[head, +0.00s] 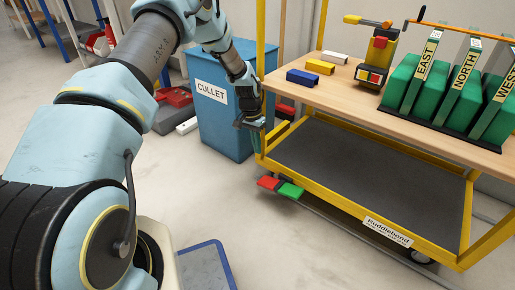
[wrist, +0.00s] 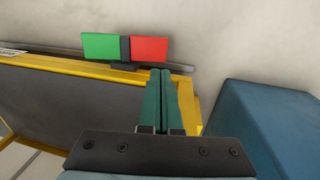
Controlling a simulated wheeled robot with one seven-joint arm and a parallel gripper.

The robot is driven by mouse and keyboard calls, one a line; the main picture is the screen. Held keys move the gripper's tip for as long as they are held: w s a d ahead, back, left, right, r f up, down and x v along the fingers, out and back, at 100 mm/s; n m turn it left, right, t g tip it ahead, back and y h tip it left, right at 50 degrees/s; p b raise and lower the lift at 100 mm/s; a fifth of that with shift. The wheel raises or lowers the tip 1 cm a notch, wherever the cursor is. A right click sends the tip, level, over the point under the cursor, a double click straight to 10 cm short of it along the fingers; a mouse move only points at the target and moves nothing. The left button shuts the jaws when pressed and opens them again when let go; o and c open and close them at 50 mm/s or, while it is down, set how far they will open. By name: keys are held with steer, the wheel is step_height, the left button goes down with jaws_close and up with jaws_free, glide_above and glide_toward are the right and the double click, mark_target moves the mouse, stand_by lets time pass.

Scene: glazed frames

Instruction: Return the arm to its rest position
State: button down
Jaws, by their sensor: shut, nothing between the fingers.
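My arm reaches from the lower left of the head view up and over toward the cart. My gripper (head: 256,143) points down beside the left end of the yellow cart (head: 330,195), in front of the blue CULLET bin (head: 222,105). In the wrist view its two green fingers (wrist: 161,75) lie together, with nothing between them. Whether the fingers touch the cart's yellow frame behind them cannot be told.
Red and green pedals (head: 280,187) stick out low at the cart's near-left corner. On the cart's wooden top (head: 335,92) are several coloured blocks, a yellow tool (head: 377,60) and green holders labelled EAST, NORTH, WEST (head: 455,95). Open floor lies in front of the cart.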

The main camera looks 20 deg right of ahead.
steer(key=a+r+n+t+p, duration=0.15)
steer(key=a+r+n, duration=0.35)
steer(key=a+r, duration=1.35)
steer(key=s+a+r+n+t+p, duration=0.1)
steer(key=s+a+r+n, duration=0.2)
steer(key=s+a+r, duration=0.35)
steer(key=s+a+r+n+t, duration=0.1)
steer(key=s+a+r+n, duration=0.25)
steer(key=s+a, duration=0.6)
step_height(320, 180, up, 37)
steer(key=w+p, duration=0.1)
steer(key=p, duration=3.6)
steer(key=shift+a+y, duration=0.3)
steer(key=shift+a, duration=0.05)
steer(key=shift+d+m, duration=0.15)
steer(key=shift+m, duration=0.1)
